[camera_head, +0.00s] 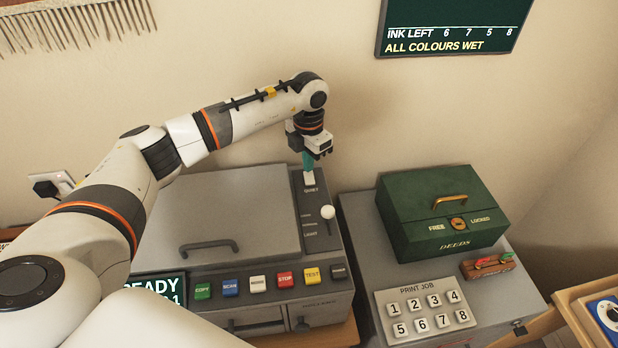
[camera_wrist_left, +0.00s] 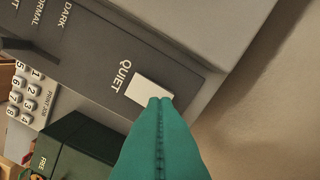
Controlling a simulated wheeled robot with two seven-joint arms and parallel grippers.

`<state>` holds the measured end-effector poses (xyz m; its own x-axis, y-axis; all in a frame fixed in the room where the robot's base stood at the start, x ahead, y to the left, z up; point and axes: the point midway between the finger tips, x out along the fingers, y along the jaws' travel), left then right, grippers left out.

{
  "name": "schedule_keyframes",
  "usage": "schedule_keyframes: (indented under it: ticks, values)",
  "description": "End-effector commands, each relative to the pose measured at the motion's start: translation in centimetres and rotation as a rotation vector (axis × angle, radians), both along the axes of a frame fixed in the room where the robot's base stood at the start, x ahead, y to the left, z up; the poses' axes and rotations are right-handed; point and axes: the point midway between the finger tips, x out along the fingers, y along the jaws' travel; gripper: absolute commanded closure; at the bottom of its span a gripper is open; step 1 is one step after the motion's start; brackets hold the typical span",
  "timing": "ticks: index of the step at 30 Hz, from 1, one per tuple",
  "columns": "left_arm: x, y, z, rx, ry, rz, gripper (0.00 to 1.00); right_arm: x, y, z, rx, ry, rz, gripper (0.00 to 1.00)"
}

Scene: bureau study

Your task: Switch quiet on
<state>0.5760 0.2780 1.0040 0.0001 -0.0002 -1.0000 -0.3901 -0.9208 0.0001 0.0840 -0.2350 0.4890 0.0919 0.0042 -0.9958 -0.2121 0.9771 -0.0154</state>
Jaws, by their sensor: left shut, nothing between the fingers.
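The quiet switch is a small white rocker (camera_head: 309,178) at the far end of the copier's dark side panel, above the label QUIET. It also shows in the left wrist view as a white block (camera_wrist_left: 150,89) beside the word QUIET. My left gripper (camera_head: 308,160) is shut and empty, pointing down over the switch. Its teal fingertips (camera_wrist_left: 160,101) overlap one edge of the switch in the wrist view. I cannot tell whether they touch it, or which way the rocker is tilted. My right gripper is not in view.
A lever with a white knob (camera_head: 327,212) stands on the same panel, nearer the front. The grey copier (camera_head: 215,205) has a row of coloured buttons along its front. A green deeds box (camera_head: 440,215) and a print-job keypad (camera_head: 427,309) are to the right. The wall is close behind.

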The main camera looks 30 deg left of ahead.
Motion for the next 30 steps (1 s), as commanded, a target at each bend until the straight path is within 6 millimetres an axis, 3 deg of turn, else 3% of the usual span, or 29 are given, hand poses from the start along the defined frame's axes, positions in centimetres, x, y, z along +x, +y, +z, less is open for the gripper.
schedule_keyframes:
  ticks: [30]
  values:
    - [0.0, 0.0, -1.6, 0.0, 0.001, 0.0, 1.0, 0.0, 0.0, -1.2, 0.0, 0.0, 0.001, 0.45]
